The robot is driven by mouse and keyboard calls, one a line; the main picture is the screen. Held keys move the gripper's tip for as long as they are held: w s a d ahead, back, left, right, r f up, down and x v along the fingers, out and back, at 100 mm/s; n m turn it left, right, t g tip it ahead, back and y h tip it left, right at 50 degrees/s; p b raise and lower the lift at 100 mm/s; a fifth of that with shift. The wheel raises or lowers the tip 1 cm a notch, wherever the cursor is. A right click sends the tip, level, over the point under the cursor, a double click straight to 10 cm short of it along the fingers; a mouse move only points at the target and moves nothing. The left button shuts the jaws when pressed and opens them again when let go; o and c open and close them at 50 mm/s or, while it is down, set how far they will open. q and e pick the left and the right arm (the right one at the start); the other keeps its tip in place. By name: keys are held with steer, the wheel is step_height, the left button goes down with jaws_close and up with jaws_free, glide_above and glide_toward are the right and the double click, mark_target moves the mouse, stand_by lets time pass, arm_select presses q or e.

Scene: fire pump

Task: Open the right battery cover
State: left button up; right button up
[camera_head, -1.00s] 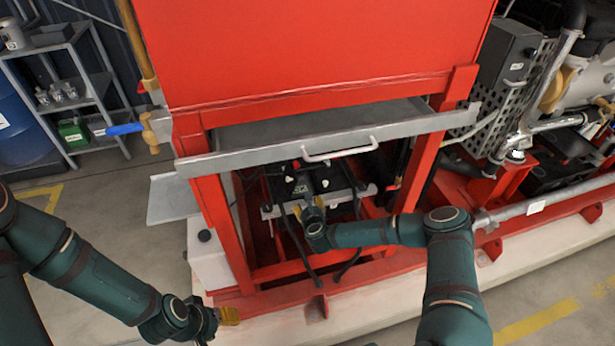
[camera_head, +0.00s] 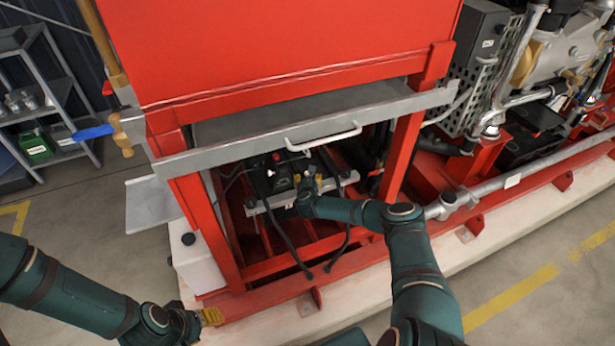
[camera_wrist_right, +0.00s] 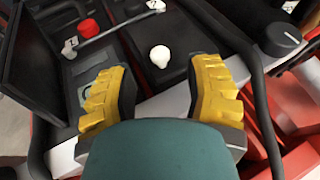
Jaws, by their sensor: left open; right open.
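Black batteries (camera_head: 270,175) sit low inside the red frame, under the grey tray. In the right wrist view, a black battery top (camera_wrist_right: 180,40) carries a white knob (camera_wrist_right: 160,56). To its left are a red knob (camera_wrist_right: 88,27) and a raised dark panel (camera_wrist_right: 30,60); I cannot tell which cover this panel is. My right gripper (camera_head: 308,178) is over the batteries. Its yellow fingers (camera_wrist_right: 160,95) are open and empty, with the white knob just beyond the gap between them. My left gripper (camera_head: 212,316) is open at the frame's lower left, away from the batteries.
The grey tray (camera_head: 230,157) with its white handle (camera_head: 322,138) overhangs the batteries. Red posts (camera_head: 402,150) flank the opening. Black cables (camera_head: 285,235) hang in front. A grey pipe (camera_head: 540,170) runs at right. Open floor (camera_head: 110,230) lies at left.

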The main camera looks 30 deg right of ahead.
mark_target(307, 174)
steer(key=shift+b+x, duration=0.85)
steer(key=shift+x, duration=1.5)
steer(key=shift+r, duration=0.1)
jaws_close()
